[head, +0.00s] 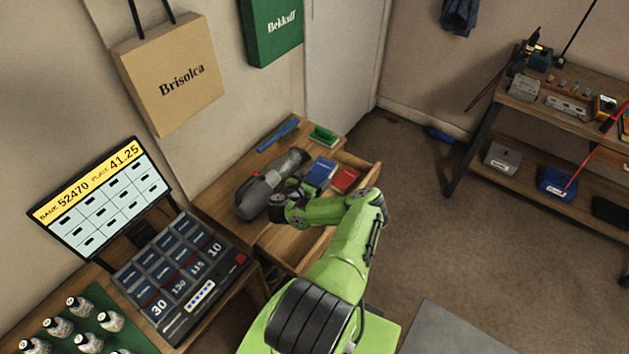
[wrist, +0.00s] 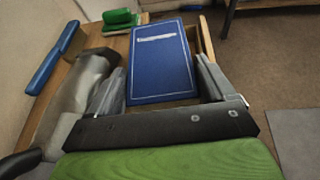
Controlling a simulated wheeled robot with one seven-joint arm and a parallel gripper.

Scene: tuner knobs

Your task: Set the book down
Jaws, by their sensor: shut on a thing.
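A blue book (head: 321,172) shows just beyond my gripper (head: 304,187) in the head view. In the wrist view the blue book (wrist: 160,62) lies between the two fingers of my gripper (wrist: 161,80), which are shut on its sides. Its cover faces the camera, with a pale title line near the far end. The head view does not show clearly whether its underside touches anything. A red book (head: 345,179) lies just right of the blue one, over or in the open wooden drawer (head: 366,166).
A grey handheld vacuum (head: 262,190) lies left of my gripper on the wooden desk (head: 232,178). A blue bar-shaped object (head: 278,135) and a green object (head: 323,136) are at the desk's back. A till with a screen (head: 98,198) stands lower left.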

